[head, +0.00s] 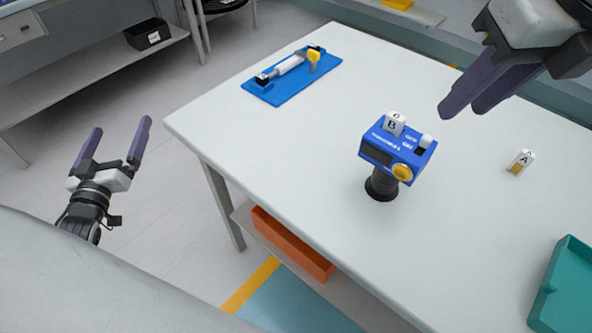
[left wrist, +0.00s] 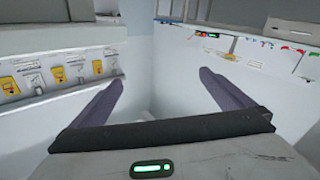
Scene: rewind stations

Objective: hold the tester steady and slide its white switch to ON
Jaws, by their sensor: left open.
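The tester (head: 375,154) is a blue box with a dark screen and a yellow knob (head: 402,172). It stands tilted on a round black stand (head: 381,187) on the white table. A white block marked B (head: 393,124) sits at its top edge. A small white piece, apparently the switch (head: 425,141), is at its right; its position is too small to read. My left gripper (head: 121,125) is open and empty, off the table to the left; its spread fingers also show in the left wrist view (left wrist: 160,77). My right gripper (head: 458,112) hangs above and right of the tester, apart from it. Its finger gap is unclear.
A blue board (head: 268,95) with a white cylinder and a yellow part lies at the table's far left. A white block marked A (head: 521,161) stands to the right. A teal tray (head: 566,290) is at the lower right. An orange bin (head: 290,245) sits below the table.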

